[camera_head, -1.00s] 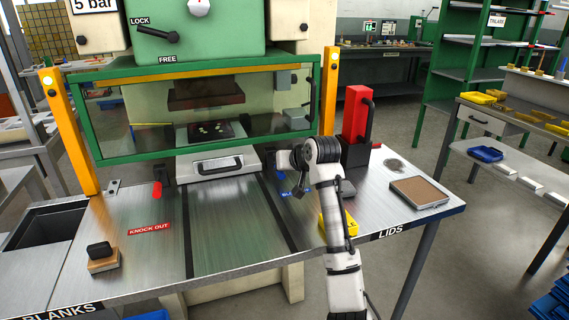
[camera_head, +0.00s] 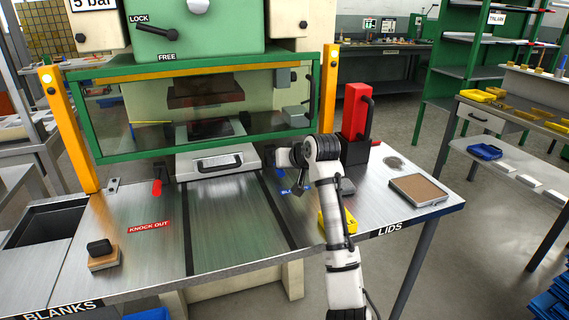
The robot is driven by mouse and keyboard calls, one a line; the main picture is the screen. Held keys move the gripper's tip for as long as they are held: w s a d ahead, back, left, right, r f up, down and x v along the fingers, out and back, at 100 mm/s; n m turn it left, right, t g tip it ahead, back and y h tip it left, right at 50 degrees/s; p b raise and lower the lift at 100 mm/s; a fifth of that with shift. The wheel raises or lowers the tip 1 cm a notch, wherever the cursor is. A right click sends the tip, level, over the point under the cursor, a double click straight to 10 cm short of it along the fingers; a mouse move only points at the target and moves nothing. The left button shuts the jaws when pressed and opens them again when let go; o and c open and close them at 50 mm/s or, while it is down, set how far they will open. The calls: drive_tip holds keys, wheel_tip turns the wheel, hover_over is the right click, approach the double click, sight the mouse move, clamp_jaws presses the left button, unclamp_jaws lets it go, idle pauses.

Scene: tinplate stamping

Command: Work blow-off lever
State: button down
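The blow-off lever (camera_head: 279,173) has a blue handle at the right front of the press bed. It is partly hidden by my arm. Its blue label (camera_head: 285,191) lies just in front, mostly covered. My gripper (camera_head: 300,188) points down beside the lever, slightly to its right. Its fingers are small and dark, so I cannot tell whether they touch the lever or how far apart they are. The die (camera_head: 210,128) behind the clear guard looks dark, with no pale bits visible on it.
The red knock-out lever (camera_head: 157,187) stands at the left front of the bed. A red toggle unit (camera_head: 355,112), a yellow tray (camera_head: 348,222) and a brown-topped pad (camera_head: 418,190) are on the right. A stamp block (camera_head: 102,256) sits at the left. The middle bench is clear.

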drive_tip(key=shift+a+f, duration=0.1)
drive_tip(key=shift+f, duration=0.4)
idle(0.3)
drive_tip(key=shift+r+p, duration=0.45)
drive_tip(key=shift+p, duration=0.05)
drive_tip(key=w+r+p+v, duration=0.1)
drive_tip(key=v, duration=1.2)
drive_tip(key=shift+w+r, duration=0.15)
drive_tip(key=shift+r, duration=0.2)
